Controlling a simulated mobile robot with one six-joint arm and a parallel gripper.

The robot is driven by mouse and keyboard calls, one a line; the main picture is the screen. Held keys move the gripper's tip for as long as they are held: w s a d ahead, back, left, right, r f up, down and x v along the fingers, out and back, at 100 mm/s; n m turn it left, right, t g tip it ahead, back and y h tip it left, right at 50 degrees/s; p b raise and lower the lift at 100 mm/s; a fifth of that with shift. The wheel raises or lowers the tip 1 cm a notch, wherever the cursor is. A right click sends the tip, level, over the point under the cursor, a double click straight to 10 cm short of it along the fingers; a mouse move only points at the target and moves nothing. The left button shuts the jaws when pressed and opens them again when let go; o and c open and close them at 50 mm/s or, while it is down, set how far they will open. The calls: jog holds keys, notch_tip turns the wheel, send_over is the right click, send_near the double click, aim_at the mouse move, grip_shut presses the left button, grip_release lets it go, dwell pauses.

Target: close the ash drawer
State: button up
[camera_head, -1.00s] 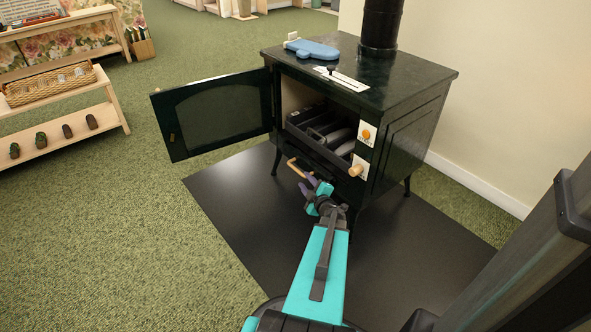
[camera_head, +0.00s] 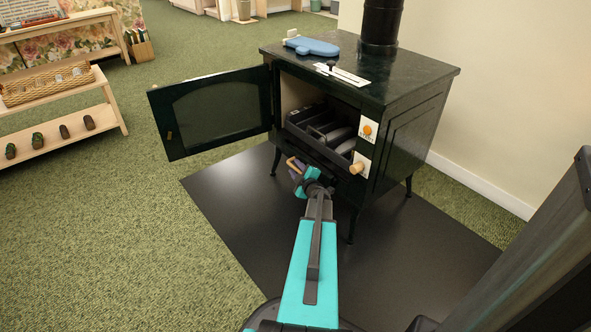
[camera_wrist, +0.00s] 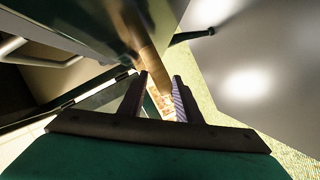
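The ash drawer is in the lower front of the dark green stove (camera_head: 420,85), below the open firebox. Its light wooden handle (camera_head: 292,162) shows just beyond my gripper (camera_head: 297,172) in the head view. How far out the drawer stands is hard to tell, since my gripper and arm cover part of it. In the wrist view, my gripper (camera_wrist: 162,77) is open with a gap between its fingers. The wooden handle (camera_wrist: 151,62) lies across the view at the fingertips; I cannot tell if they touch it.
The stove's door (camera_head: 215,112) is swung wide open to the left. A blue mitt-like item (camera_head: 311,46) lies on the stove top. A black floor mat (camera_head: 240,215) lies under the stove. A wooden shelf (camera_head: 75,118) stands at left, with open carpet between.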

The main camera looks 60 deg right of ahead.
jog(key=shift+w+d, duration=0.2)
jog(key=shift+w, duration=0.1)
grip_shut()
